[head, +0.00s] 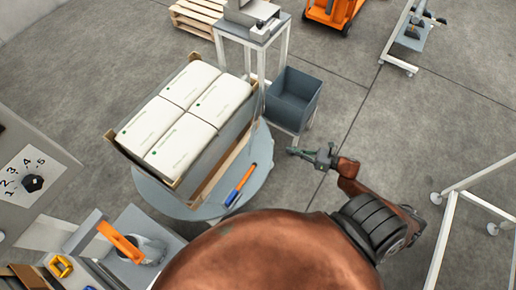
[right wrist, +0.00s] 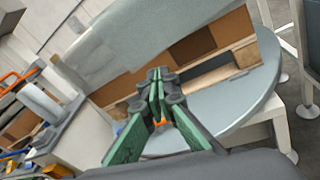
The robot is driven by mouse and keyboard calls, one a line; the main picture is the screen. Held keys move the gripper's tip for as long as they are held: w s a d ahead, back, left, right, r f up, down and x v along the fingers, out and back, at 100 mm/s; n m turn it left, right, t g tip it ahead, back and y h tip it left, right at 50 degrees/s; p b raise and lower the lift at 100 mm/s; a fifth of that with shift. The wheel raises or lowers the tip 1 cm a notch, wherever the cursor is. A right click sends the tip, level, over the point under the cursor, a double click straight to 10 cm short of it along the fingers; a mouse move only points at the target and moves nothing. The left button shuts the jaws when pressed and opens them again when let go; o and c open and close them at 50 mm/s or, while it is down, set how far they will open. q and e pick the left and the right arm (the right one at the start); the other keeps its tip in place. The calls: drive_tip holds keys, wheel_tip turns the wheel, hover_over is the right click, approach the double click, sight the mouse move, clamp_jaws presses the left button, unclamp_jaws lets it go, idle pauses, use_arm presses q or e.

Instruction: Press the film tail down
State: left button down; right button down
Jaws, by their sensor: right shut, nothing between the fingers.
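The pallet load of white printed bags (head: 185,115) stands on a round grey turntable (head: 258,172). Grey film (right wrist: 130,50) covers the side of the load in the right wrist view, above cardboard and wooden parts. I cannot clearly make out a loose film tail; a pale, see-through strip (head: 255,115) shows at the load's right corner. My right gripper (head: 292,150) is shut and empty, to the right of the load and apart from it in the head view. Its green fingers (right wrist: 157,78) point toward the film-covered side in the right wrist view. My left gripper is not in view.
An orange and blue tool (head: 241,185) lies on the turntable's near side. A grey bin (head: 293,100) stands behind my right gripper. A dispenser with an orange handle (head: 120,241) and a numbered dial panel (head: 33,182) are at left.

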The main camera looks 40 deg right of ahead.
wheel_tip(320, 180, up, 4)
drive_tip(key=s+a+n+g+y, duration=0.1)
drive_tip(key=a+n+y, duration=0.15)
drive_tip(key=n, duration=0.35)
drive_tip(key=b+x, duration=0.1)
drive_tip(key=x, duration=1.3)
drive_tip(key=shift+s+r+y, duration=0.1)
drive_tip(key=shift+r+y, duration=0.05)
drive_tip(key=shift+y, duration=0.1)
